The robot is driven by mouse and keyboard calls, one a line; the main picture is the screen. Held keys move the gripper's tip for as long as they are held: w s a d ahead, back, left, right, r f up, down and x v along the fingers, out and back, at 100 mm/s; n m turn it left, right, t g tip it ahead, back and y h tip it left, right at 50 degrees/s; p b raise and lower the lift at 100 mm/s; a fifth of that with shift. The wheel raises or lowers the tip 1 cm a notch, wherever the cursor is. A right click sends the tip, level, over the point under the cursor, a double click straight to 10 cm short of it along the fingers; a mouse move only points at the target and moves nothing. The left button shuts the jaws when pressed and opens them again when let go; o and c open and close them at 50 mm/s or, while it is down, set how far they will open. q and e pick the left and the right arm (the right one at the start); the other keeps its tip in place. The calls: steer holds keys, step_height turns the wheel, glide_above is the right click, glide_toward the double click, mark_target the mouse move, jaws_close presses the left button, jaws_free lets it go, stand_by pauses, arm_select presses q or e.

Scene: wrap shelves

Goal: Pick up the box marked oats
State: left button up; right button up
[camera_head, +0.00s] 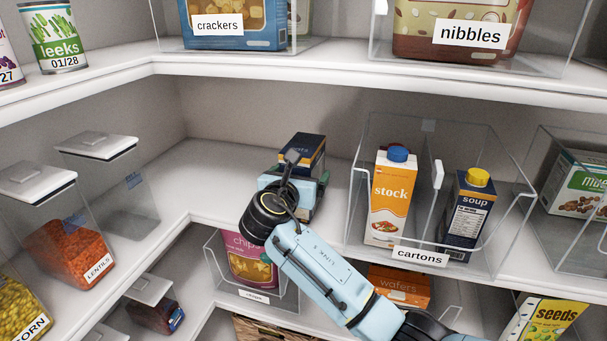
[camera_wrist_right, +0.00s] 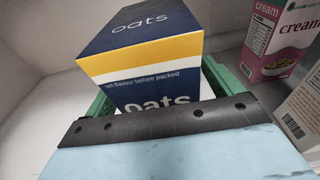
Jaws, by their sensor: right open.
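My left gripper is not in view.
A clear bin (camera_head: 358,205) with a stock carton (camera_head: 391,205) and a soup carton (camera_head: 468,215) stands right of my arm. The upper shelf edge (camera_head: 300,76) runs above.

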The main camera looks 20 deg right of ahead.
steer(key=shift+w+d+f, duration=0.1)
steer(key=shift+w+d, duration=0.15)
steer(key=shift+w, duration=0.1)
steer(key=c, duration=1.4)
steer(key=shift+r, duration=0.2)
